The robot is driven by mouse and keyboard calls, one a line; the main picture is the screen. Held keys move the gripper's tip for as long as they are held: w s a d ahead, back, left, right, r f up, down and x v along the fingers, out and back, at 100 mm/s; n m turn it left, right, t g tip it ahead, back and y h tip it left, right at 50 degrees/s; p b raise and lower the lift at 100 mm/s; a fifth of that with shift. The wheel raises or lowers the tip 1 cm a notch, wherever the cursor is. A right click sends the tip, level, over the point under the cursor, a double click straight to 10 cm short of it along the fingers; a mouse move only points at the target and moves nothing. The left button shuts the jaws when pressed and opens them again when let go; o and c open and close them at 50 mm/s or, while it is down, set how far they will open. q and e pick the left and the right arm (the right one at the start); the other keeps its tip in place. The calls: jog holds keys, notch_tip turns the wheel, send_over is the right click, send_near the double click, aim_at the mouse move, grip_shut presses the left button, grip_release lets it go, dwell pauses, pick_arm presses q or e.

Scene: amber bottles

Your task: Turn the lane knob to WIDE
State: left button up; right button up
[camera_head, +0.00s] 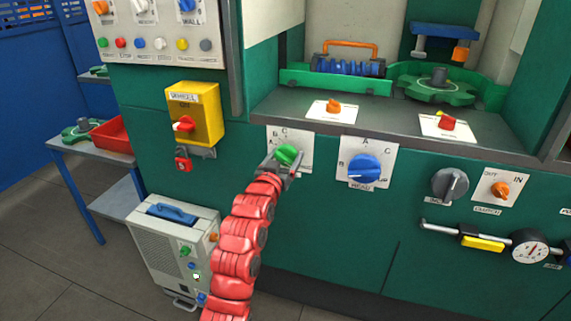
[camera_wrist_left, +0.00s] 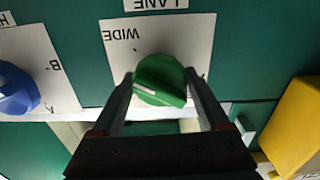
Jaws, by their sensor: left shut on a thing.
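The green lane knob (camera_head: 286,154) sits on a white plate on the green machine front. In the left wrist view the green knob (camera_wrist_left: 162,80) shows large, with a white pointer mark on its lower left side. The WIDE label (camera_wrist_left: 122,35) lies above and left of it, and the LANE label (camera_wrist_left: 160,3) is at the top edge; the lettering is upside down. My left gripper (camera_head: 284,164) is shut on the knob, one finger at each side. It also shows in the left wrist view (camera_wrist_left: 162,98). My right gripper is out of view.
A blue knob (camera_head: 365,168) is on the plate to the right, with a grey knob (camera_head: 450,184) and an orange knob (camera_head: 499,190) beyond. A grey unit (camera_head: 175,250) stands below.

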pick_arm(q)
jog(key=shift+m+b, duration=0.4)
jog(key=shift+m, duration=0.3)
jog(key=o, duration=1.2)
jog(key=shift+o, duration=0.2)
jog(key=shift+s+a+f, duration=0.1)
jog(key=shift+s+a, duration=0.1)
jog(key=shift+s, duration=0.35)
jog(key=v, duration=1.6)
jog(key=shift+p, duration=0.4)
